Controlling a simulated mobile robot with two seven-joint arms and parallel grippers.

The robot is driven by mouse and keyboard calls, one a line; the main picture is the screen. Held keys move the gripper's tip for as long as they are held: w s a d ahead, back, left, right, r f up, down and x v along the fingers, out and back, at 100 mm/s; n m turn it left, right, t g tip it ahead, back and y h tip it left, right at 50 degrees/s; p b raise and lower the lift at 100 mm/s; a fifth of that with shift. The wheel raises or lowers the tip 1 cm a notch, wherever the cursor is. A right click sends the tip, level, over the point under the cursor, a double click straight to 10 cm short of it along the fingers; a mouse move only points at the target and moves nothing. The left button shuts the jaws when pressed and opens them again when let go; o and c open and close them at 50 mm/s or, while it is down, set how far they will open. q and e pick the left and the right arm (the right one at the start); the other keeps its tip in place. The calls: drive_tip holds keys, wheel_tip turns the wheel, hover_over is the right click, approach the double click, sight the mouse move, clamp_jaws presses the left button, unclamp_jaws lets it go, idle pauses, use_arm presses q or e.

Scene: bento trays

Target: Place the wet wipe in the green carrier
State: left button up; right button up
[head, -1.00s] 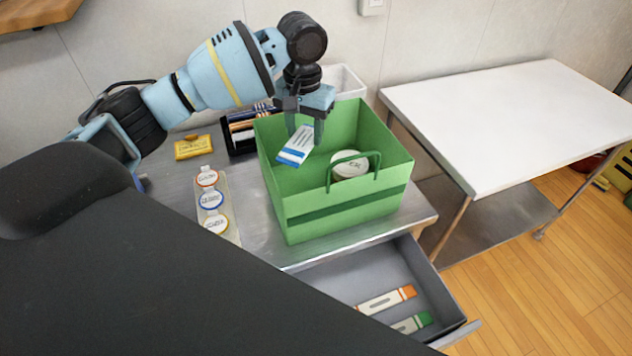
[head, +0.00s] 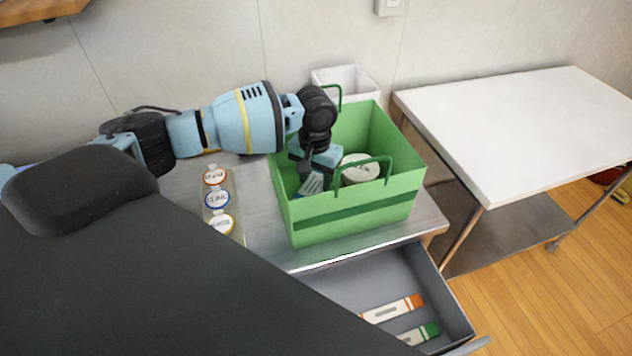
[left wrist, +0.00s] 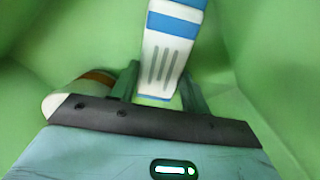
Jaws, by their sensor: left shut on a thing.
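The green carrier (head: 350,219) stands on the metal counter with its handles up. My left gripper (head: 314,175) is down inside it, on the left side. The gripper is shut on the wet wipe (head: 311,185), a white and blue packet. The packet also shows between the fingers in the left wrist view (left wrist: 168,55), with the green walls around it. Its lower part is hidden in the head view by the carrier's front wall. A round white container (head: 360,167) lies in the carrier, right of the gripper. My right gripper is not in view.
Three round-lidded containers (head: 218,200) stand in a row left of the carrier. An open drawer (head: 375,284) below holds an orange-ended and a green-ended packet. A white bin (head: 345,78) is behind the carrier. A white table (head: 520,125) at right is clear.

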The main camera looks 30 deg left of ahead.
sight(315, 182)
use_arm(q)
drive_tip(key=shift+f, duration=0.95)
drive_tip(key=shift+f, duration=0.15)
drive_tip(key=o, duration=0.9)
drive_tip(key=shift+o, duration=0.2)
wheel_tip(315, 182, up, 12)
drive_tip(key=shift+r+p, duration=0.2)
drive_tip(key=shift+p, duration=0.2)
